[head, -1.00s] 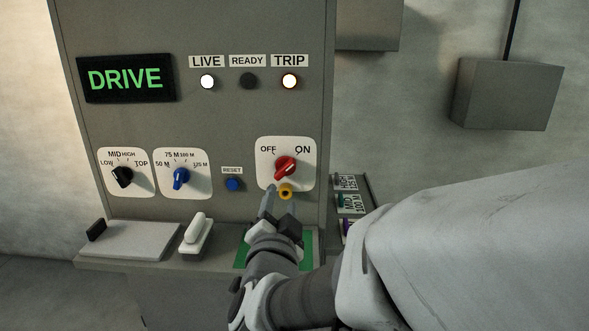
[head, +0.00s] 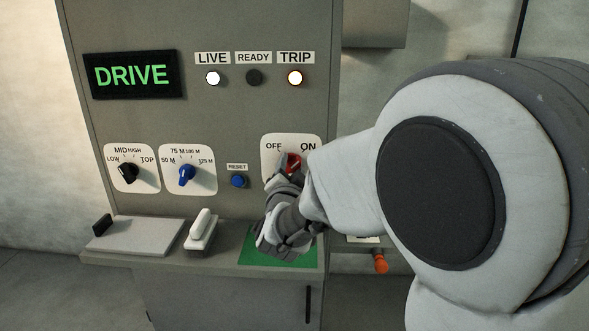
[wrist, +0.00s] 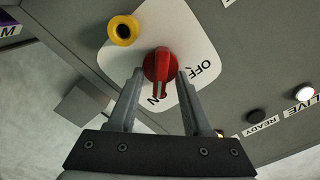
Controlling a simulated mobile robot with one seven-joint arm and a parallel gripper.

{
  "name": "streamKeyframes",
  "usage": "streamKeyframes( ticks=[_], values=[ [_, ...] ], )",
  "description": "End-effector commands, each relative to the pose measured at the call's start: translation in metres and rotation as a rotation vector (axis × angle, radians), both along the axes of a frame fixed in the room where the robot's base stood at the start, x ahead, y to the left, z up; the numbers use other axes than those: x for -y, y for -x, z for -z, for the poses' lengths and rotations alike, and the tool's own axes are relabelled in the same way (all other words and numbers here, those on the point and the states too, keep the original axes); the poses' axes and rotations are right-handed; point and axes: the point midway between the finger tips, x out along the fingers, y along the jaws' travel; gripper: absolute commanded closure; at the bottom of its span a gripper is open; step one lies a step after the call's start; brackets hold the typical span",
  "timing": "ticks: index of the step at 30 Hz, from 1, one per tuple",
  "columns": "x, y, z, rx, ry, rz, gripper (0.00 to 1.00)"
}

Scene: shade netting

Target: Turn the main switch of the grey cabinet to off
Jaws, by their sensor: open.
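The main switch is a red rotary knob (wrist: 161,62) on a white plate (wrist: 186,35) marked OFF and ON, on the grey cabinet (head: 225,115). In the wrist view its handle points toward ON. My gripper (wrist: 158,78) is open, with one finger on each side of the knob's handle. I cannot tell whether either finger touches it. In the head view my gripper (head: 288,165) and arm cover much of the plate, and only part of the red knob (head: 294,161) shows.
A yellow ring with a dark centre (wrist: 123,31) sits beside the knob. A blue RESET button (head: 238,181) and two selector knobs are left of the plate. LIVE (head: 213,78) and TRIP (head: 295,77) lamps are lit; READY is dark. A ledge projects below.

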Motion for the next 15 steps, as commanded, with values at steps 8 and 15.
streamKeyframes(
  ticks=[8,15],
  values=[
    [-0.0002,0.0004,0.0,0.0,0.0,0.0,0.88],
    [-0.0002,0.0005,0.0001,0.0,0.0,0.0,1.0]
  ],
)
